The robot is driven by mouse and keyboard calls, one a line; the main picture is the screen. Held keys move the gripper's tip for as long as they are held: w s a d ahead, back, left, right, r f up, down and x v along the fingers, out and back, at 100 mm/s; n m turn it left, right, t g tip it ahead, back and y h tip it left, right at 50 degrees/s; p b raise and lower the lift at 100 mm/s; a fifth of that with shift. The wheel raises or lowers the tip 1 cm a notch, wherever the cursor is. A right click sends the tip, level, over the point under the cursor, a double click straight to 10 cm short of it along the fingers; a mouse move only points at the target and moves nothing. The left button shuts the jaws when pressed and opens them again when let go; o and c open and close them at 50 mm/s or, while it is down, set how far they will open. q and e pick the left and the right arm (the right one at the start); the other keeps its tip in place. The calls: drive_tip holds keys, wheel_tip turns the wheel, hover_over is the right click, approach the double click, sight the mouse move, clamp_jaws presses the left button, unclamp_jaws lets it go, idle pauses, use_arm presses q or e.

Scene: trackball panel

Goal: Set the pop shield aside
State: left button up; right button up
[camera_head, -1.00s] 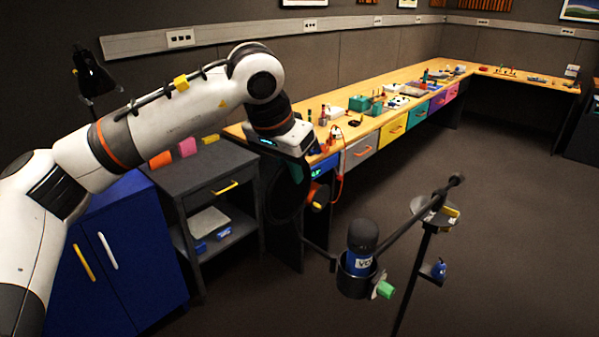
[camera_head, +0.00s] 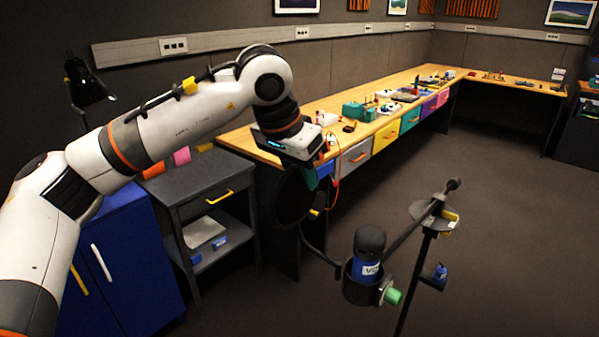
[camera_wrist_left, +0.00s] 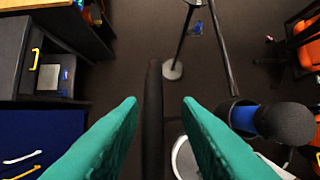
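The pop shield (camera_head: 294,198) is a black round disc on a thin bent arm beside the microphone (camera_head: 370,250). In the left wrist view the pop shield (camera_wrist_left: 153,115) is edge-on, a dark upright bar between the green fingers. My left gripper (camera_head: 307,180) points down at the shield's upper part. In the wrist view my left gripper (camera_wrist_left: 160,101) is open, with a gap on both sides of the shield. The microphone has a dark foam top and blue body; it also shows in the wrist view (camera_wrist_left: 270,122). My right gripper is not in view.
A boom stand (camera_head: 418,265) with a small tray (camera_head: 432,215) holds the microphone on the right. A long wooden bench (camera_head: 345,108) with coloured drawers runs behind. A dark side table (camera_head: 190,183) and blue cabinet (camera_head: 125,262) stand at left. The floor (camera_head: 500,240) at right is clear.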

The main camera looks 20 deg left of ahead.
use_arm(q)
drive_tip(key=b+v, duration=0.2)
drive_tip(key=v, duration=0.8)
drive_tip(key=shift+s+r, duration=0.1)
drive_tip(key=shift+r, duration=0.2)
drive_tip(key=shift+s+a+r, duration=0.2)
drive_tip(key=shift+r, duration=0.45)
drive_tip(key=shift+f, duration=0.1)
